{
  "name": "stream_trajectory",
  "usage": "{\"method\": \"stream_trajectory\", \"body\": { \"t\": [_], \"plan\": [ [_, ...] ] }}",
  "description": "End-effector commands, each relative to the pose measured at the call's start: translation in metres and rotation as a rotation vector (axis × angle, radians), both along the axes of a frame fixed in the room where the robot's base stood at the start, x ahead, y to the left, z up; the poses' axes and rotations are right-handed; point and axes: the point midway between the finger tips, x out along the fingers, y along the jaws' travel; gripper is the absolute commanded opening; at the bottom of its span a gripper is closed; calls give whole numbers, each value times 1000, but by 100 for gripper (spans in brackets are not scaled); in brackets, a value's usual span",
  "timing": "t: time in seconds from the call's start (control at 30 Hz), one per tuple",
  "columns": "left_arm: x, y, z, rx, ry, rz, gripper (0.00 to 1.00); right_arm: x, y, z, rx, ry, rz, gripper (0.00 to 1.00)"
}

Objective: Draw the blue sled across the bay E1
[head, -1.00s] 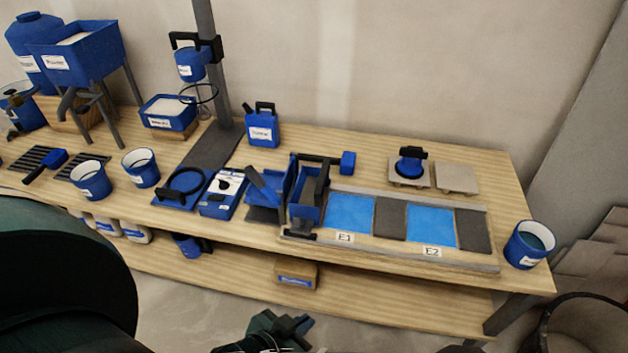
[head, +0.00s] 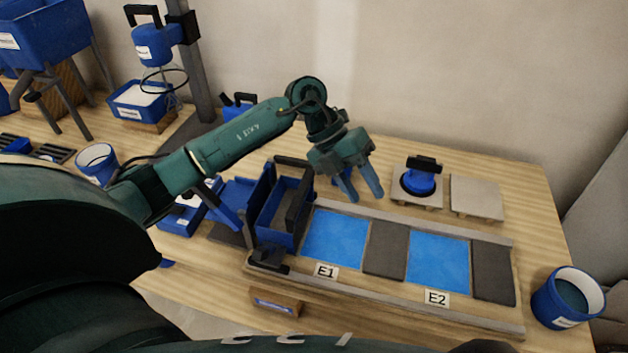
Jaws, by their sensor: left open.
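The blue sled (head: 267,205) is an open box with dark parts. It stands across the rails at the left end of the levelling frame, left of bay E1. Bay E1 (head: 335,238) has a flat blue surface and a label in front. My left gripper (head: 362,196) is open and empty, fingers pointing down. In the picture it lies right of the sled, over the back edge of bay E1, and looks raised above it. My right gripper is not in view.
Dark slabs (head: 386,249) flank bay E2 (head: 438,262). Behind the frame are a blue suction lifter (head: 419,180) on a tile and a bare tile (head: 476,198). A blue bucket (head: 567,298) stands at the right corner. My left arm hides much of the bench's left part.

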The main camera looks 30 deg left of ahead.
Motion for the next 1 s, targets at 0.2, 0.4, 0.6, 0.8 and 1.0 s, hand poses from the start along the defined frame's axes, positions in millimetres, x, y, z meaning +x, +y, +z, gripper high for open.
{"method": "stream_trajectory", "body": {
  "t": [0.2,0.4,0.6,0.8,1.0],
  "plan": [
    [27,112,9,511,12,120,42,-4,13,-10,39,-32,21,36],
    [29,153,23,685,36,203,42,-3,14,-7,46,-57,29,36],
    [28,153,-3,688,40,201,42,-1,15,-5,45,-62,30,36],
    [27,152,-46,685,41,201,42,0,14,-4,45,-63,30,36],
    [27,153,-82,685,38,201,42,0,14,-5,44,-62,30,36]
  ]
}}
